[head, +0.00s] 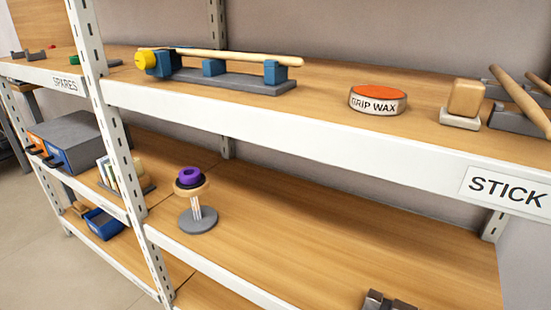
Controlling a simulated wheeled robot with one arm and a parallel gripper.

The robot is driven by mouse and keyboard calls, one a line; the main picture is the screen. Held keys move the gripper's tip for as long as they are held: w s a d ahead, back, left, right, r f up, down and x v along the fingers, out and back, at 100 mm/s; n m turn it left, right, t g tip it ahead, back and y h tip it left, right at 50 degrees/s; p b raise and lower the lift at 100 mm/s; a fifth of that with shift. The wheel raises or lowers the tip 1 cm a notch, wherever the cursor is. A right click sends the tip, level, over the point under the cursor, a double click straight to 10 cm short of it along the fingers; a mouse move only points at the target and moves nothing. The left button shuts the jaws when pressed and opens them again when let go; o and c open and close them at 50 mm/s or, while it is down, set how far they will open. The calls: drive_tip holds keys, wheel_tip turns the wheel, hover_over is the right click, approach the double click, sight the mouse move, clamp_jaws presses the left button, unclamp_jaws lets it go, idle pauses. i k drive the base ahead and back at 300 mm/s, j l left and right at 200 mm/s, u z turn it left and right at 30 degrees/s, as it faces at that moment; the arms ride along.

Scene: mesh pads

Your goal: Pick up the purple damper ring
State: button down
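The purple damper ring (190,175) lies flat on top of a small stand on the middle shelf, left of centre in the head view. The stand has a round wooden top (201,188), a pale stem and a grey round base (198,219). A dark layer shows just under the ring. A dark grey two-part piece at the bottom edge, right of centre, looks like the tip of my gripper (388,302). It is mostly cut off, so its opening cannot be told. It is well apart from the ring, to its right and lower in the picture.
A white upright post (119,150) stands just left of the stand. The upper shelf edge (300,135) runs above it, with a grip wax tin (378,99) and a stick holder (235,82) on that shelf. The middle shelf (340,225) right of the stand is bare.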

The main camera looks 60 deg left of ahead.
sight(190, 176)
drive_tip(key=u, duration=2.3)
drive_tip(key=j+u, duration=0.35)
drive_tip(key=j+z, duration=0.25)
drive_tip(key=j, duration=1.05)
